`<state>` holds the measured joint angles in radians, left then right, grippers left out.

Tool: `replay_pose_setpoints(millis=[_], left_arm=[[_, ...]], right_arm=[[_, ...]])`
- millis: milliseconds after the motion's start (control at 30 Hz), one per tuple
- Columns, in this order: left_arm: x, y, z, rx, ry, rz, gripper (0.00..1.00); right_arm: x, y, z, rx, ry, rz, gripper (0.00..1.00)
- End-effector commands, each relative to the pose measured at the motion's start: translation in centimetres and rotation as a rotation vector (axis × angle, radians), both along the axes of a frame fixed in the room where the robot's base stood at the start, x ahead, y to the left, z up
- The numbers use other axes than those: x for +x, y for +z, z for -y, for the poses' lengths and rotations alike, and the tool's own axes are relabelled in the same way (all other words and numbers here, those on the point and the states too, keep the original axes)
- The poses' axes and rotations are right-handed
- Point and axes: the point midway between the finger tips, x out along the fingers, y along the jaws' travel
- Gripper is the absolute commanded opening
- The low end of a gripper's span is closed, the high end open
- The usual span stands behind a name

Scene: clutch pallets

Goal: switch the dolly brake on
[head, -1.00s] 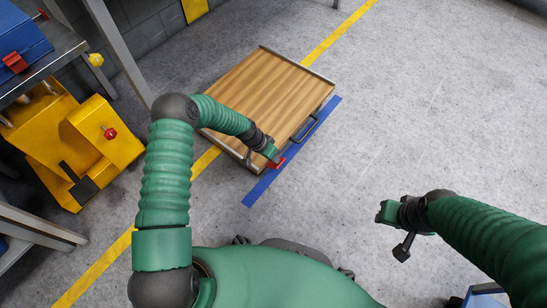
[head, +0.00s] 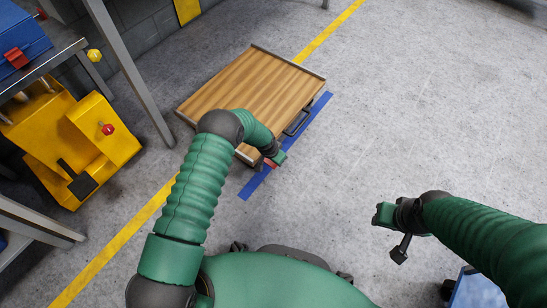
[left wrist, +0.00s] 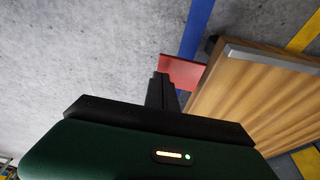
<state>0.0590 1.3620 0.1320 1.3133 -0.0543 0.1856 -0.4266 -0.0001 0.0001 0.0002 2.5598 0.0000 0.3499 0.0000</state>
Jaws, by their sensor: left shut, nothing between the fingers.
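The dolly (head: 245,88) is a low platform with a wooden top and metal edge strips, standing on the floor. It also shows at the right of the left wrist view (left wrist: 262,100). The red brake pedal (head: 269,165) sticks out at its near corner, partly hidden by my left gripper (head: 277,159) in the head view. In the left wrist view the flat red pedal (left wrist: 184,71) lies just beyond the shut, empty fingertips (left wrist: 163,80). I cannot tell whether they touch it. My right gripper (head: 382,214) is apart from the dolly, over bare floor; its jaws are unclear.
A yellow floor line (head: 110,248) passes beneath the dolly. A yellow stand (head: 65,140) and metal-legged tables are at the left.

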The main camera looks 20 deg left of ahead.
Motion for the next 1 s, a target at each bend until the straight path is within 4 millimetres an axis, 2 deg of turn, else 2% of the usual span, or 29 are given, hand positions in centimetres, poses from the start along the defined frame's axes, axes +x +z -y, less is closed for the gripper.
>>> replay_pose_setpoints(millis=[400,1000], left_arm=[[-0.3,-1.7,0.8,0.0,0.0,0.001,0.0],[-0.4,-2.2,0.9,-0.001,-0.001,-0.003,0.0]], right_arm=[[0.0,-0.3,0.0,0.0,0.0,0.0,0.36],[0.0,-0.4,0.0,0.0,0.0,0.0,0.36]])
